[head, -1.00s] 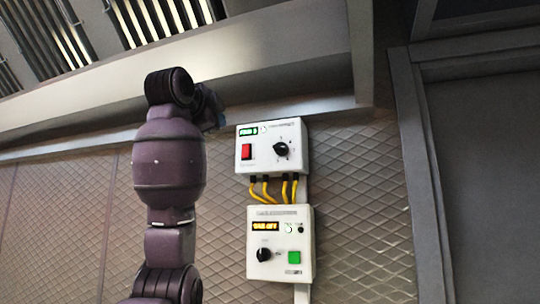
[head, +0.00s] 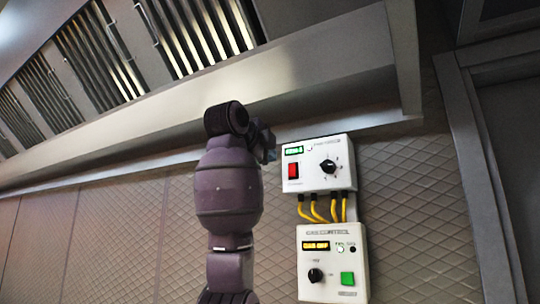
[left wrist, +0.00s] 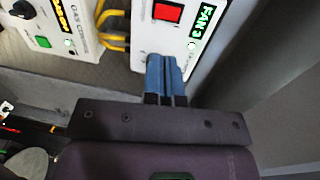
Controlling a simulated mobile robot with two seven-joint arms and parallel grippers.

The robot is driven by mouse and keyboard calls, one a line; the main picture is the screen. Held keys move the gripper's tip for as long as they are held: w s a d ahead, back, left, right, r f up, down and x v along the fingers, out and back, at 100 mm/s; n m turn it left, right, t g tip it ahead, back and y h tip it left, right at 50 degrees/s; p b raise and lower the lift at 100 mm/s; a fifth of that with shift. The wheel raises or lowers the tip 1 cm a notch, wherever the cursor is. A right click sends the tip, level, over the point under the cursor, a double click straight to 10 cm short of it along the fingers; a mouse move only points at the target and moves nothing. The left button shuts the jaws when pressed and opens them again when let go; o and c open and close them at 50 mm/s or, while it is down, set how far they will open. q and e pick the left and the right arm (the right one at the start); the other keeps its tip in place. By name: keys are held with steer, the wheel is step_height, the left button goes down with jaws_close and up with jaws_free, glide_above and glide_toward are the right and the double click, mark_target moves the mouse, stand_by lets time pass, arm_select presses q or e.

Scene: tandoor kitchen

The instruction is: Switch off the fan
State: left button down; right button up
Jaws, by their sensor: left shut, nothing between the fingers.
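The white fan control box (head: 312,181) is mounted on the wall right of my left arm. It has a green-lit display (head: 293,150), a red switch (head: 293,171) and a black knob (head: 327,166). In the left wrist view the display (left wrist: 205,18) reads FAN 3 and the red switch (left wrist: 167,13) shows at the top. My left gripper (left wrist: 165,62) has its blue fingers shut and empty, with the tips over the box's edge near the red switch. I cannot tell whether they touch it. In the head view the gripper is mostly hidden behind my arm. My right gripper is not in view.
A gas control box (head: 321,285) hangs directly below, with an orange display, a black knob and a green button. Yellow cables (head: 315,208) join the boxes. A metal hood ledge (head: 340,75) juts out above. A dark door frame (head: 462,140) stands at right.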

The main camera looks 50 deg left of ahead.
mark_target(292, 172)
arm_select(q)
steer(key=p+x, duration=0.3)
steer(key=x, duration=0.7)
steer(key=shift+p+x, duration=0.35)
steer(key=shift+x, duration=0.45)
steer(key=shift+w, duration=0.1)
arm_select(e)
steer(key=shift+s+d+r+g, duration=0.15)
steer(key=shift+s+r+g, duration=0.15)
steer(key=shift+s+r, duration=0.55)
arm_select(q)
steer(key=shift+w+f+t+b, duration=0.1)
steer(key=shift+f+t+b, duration=0.1)
steer(key=shift+t+b, duration=0.25)
steer(key=shift+a+t+y+b, duration=0.1)
steer(key=shift+t+y+b, duration=0.2)
steer(key=shift+t+b, duration=0.3)
steer(key=shift+w+r, duration=0.1)
steer(key=shift+r, duration=0.05)
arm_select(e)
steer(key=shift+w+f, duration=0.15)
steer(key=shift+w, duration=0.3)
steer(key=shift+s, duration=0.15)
